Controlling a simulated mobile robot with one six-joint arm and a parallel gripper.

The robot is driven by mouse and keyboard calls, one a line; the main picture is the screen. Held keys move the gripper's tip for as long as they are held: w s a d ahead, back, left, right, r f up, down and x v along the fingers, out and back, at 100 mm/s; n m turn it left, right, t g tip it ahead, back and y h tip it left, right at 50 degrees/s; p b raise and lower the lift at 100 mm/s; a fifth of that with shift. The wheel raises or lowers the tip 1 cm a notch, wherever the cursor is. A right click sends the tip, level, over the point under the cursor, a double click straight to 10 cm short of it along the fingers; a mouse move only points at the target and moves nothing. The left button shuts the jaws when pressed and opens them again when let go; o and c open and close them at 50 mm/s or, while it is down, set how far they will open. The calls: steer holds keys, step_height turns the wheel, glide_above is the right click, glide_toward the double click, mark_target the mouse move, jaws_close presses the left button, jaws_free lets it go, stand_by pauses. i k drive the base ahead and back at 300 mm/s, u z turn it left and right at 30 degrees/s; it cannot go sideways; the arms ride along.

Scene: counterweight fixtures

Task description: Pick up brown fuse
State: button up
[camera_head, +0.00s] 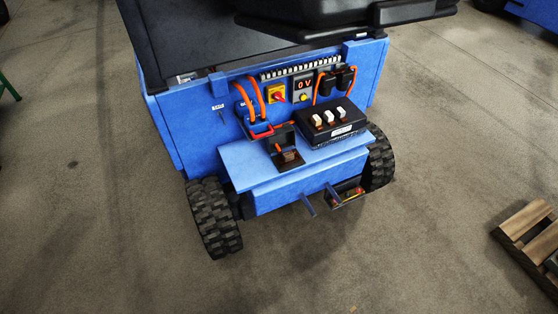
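A small open black holder (283,141) stands on the blue shelf of the machine, its lid tilted up. A small brown block (290,155), which looks like the brown fuse, sits in its front part. To the right, a black box (331,128) carries a row of three small pale pieces (329,117) with brownish or dark lower parts. Whether these are fuses too is too small to tell. My gripper does not show in this view, and nothing is seen touching the brown block.
The blue shelf (243,170) has bare room left of the holder. Behind it are orange cables (256,96), a red-yellow switch (276,93) and a display (303,84). A wooden pallet (527,228) lies right; the front floor is mostly clear.

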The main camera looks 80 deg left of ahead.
mark_target(288, 156)
steer(key=u, duration=0.05)
steer(key=k, duration=1.4)
steer(key=u, duration=2.7)
steer(key=i, duration=0.25)
steer(key=z, duration=0.1)
